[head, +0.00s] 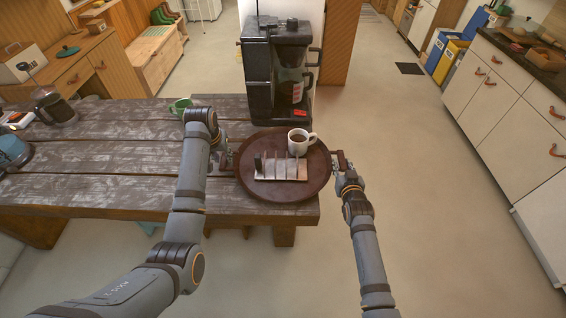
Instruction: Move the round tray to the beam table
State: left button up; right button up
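The round tray (283,192) is dark reddish brown. It appears level over the right end of a weathered table of thick wooden beams (110,160), with its right rim past the table's end. I cannot tell whether it rests on the top or hangs just above it. It carries a white cup of dark drink (298,143) and a toast rack (280,168). My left gripper (229,163) is at the tray's left edge, partly hidden by its arm. My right gripper (341,162) is at the right edge. The closing of the fingers is too small to make out.
A black coffee machine (262,75) stands behind the tray, close to it. A green cup (180,106) and a glass coffee pot (54,106) are on the table to the left. White cabinets (500,100) line the right side. The floor between is clear.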

pick_arm(q)
jog(key=shift+w+f, duration=0.15)
jog(key=shift+f, duration=0.55)
pick_arm(e)
jog(key=shift+w+f, duration=0.2)
jog(key=shift+w, duration=0.45)
pick_arm(q)
jog(key=shift+w+f, duration=0.15)
jog(key=shift+f, duration=0.05)
pick_arm(e)
jog(key=shift+w+f, duration=0.1)
jog(key=shift+w, duration=0.1)
jog(key=shift+c, duration=0.2)
pick_arm(q)
jog(key=shift+r, duration=0.1)
grip_shut()
pick_arm(e)
jog(key=shift+s, duration=0.1)
grip_shut()
